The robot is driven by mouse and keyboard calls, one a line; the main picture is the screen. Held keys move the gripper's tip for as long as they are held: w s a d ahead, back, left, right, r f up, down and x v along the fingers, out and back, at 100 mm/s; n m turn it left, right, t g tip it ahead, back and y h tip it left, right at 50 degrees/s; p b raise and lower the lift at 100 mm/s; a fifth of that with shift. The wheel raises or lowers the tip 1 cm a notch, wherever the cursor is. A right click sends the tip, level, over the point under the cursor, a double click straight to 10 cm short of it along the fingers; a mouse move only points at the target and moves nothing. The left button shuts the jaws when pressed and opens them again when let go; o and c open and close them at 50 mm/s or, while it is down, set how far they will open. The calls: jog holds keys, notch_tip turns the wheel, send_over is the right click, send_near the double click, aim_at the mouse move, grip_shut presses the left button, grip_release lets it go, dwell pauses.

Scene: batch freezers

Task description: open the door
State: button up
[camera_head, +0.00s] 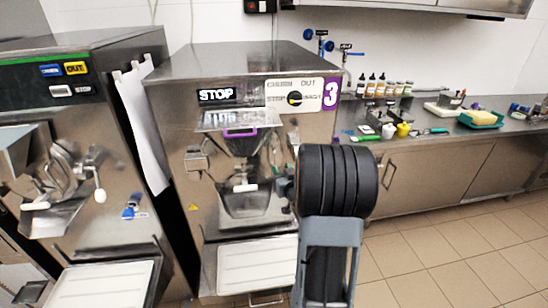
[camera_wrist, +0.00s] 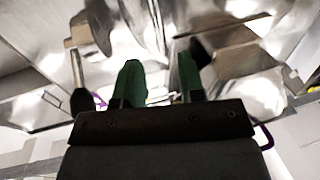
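The batch freezer marked 3 (camera_head: 180,85) stands in the middle of the head view. Its front door (camera_head: 250,205) has a metal chute, a white-handled lever (camera_head: 244,188) and a purple-edged hopper (camera_head: 240,133); the door looks closed. A metal latch (camera_head: 197,159) sits at its left. In the head view my arm covers the door's right side and most of my gripper. In the wrist view my gripper (camera_wrist: 158,80) shows two green fingers, apart, close before shiny metal parts of the machine. I see nothing clearly held between them; contact cannot be told.
A second freezer (camera_head: 75,110) stands close on the left, with a narrow gap between. A steel counter (camera_head: 440,125) with bottles, small tools and a green tray (camera_head: 482,124) is on the right. The tiled floor (camera_head: 435,250) at the right front is clear.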

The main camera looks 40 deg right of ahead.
aim_at(274, 159)
jog(key=p+x, duration=0.1)
jog(key=x, duration=0.6)
jog(key=shift+w+d+p, duration=0.1)
jog(key=shift+w+p, duration=0.15)
jog(key=shift+p, duration=0.15)
grip_shut()
